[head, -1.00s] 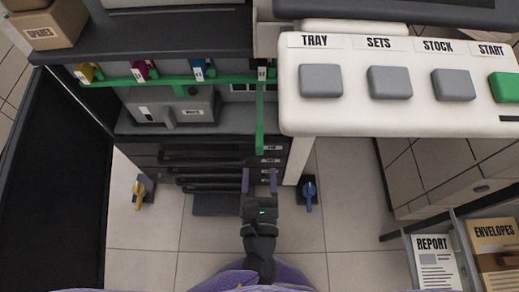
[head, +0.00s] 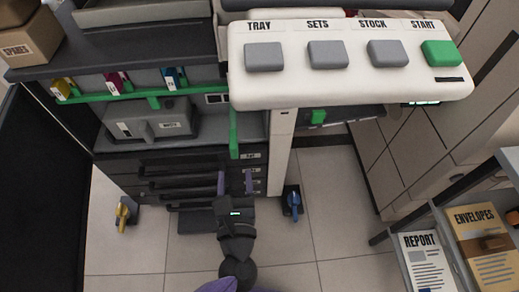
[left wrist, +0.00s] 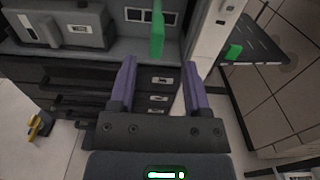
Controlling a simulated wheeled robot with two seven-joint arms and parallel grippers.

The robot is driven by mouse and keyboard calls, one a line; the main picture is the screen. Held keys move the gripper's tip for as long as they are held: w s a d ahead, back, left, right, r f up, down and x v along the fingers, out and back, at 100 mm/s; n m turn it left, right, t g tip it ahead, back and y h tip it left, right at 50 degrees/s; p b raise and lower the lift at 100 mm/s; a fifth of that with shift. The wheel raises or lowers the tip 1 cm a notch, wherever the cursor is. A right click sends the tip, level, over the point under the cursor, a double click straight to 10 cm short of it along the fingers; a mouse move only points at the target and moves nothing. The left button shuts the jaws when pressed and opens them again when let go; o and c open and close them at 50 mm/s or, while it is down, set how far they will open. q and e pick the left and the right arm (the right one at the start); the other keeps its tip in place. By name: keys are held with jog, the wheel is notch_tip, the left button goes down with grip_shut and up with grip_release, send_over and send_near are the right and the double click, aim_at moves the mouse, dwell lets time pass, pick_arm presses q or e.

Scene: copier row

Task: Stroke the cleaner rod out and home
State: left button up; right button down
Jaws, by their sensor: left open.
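A narrow green bar (head: 234,135), which looks like the cleaner rod, extends down the picture from the right side of the copier's open bay. In the left wrist view, the green bar (left wrist: 157,32) shows at top centre, ahead of the jaws; its far end is cut off. I cannot tell how far out it is. My left gripper (head: 235,181) has its purple fingers apart and empty, just below the bar's near end in the head view. In the left wrist view, the left gripper (left wrist: 159,66) has nothing between its fingers. My right gripper is not in view.
The control panel (head: 350,88) overhangs at right. Dark drawers (head: 180,187) stand below the bay. A yellow-handled caster (head: 121,214) and a blue-handled one (head: 294,203) are on the floor. The open black door (head: 35,190) bounds the left. Papers lie at lower right.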

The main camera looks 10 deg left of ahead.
aim_at(233, 150)
pick_arm(q)
jog(key=b+x, duration=0.2)
jog(key=x, duration=0.8)
jog(key=shift+a+f+b, duration=0.1)
jog(key=shift+b, duration=0.2)
jog(key=shift+c, duration=0.9)
jog(key=shift+s, duration=0.1)
grip_shut()
